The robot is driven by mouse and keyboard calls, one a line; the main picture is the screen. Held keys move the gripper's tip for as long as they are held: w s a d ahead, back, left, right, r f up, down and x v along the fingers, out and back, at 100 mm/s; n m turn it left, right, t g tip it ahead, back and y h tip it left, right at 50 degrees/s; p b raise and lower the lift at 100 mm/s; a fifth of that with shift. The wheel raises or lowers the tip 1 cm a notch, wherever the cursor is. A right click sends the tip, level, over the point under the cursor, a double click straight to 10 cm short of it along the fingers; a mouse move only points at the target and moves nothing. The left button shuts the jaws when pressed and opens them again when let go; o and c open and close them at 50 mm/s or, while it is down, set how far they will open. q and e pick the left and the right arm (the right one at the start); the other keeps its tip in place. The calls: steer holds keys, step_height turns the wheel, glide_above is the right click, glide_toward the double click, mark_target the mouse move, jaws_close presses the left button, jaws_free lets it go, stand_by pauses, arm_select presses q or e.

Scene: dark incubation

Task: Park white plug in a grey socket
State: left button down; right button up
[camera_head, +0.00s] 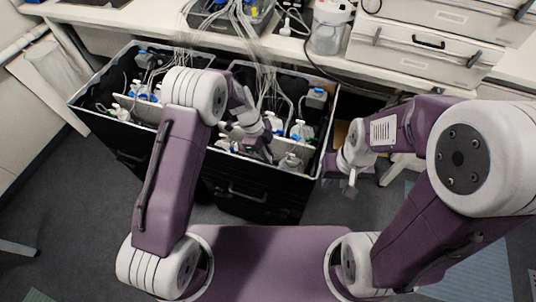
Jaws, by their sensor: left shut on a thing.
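My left gripper (262,150) is over the right open black drawer (250,193), low among its bottles and tubing. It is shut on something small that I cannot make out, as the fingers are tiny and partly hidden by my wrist. My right gripper (350,188) hangs outside the drawer, past its right front corner. Its jaw opening is too small to judge. I cannot pick out the white plug or a grey socket with certainty at this size.
A left open black drawer (131,157) also holds bottles and tubes. White-capped bottles (301,131) stand near my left gripper. Tubing runs up to a crate on the bench (180,36). A clear jar (327,38) and white drawer units (412,65) stand at the back right.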

arm_select(q)
steer(key=shift+f+b, duration=0.6)
steer(key=shift+b, duration=0.05)
steer(key=c, duration=1.6)
jaws_free()
steer(key=shift+o, duration=1.2)
steer(key=v, duration=0.9)
steer(key=shift+w, duration=0.1)
